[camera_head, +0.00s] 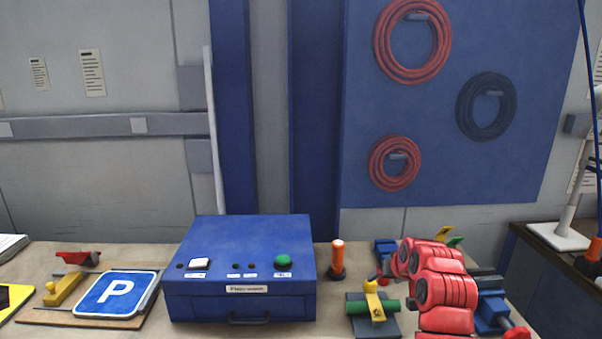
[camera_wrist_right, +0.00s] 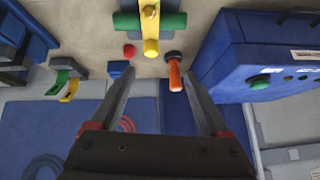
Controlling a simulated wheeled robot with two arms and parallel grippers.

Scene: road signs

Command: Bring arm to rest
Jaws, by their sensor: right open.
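My right arm (camera_head: 440,288), red with dark joints, reaches in from the bottom right of the head view, over the right part of the workbench. Its links hide part of the bench there, and I cannot make out its fingertips in that view. In the right wrist view my right gripper (camera_wrist_right: 156,74) shows two dark fingers spread apart with nothing held between them. My left gripper is not in view.
A blue control box (camera_head: 240,262) with a green button stands mid-bench. A green rod (camera_head: 386,306) with a yellow clamp lies beside my right arm. A blue parking sign (camera_head: 117,294) lies at the left. Blue vise-like parts (camera_head: 490,312) are close to the arm. Coiled cables hang behind.

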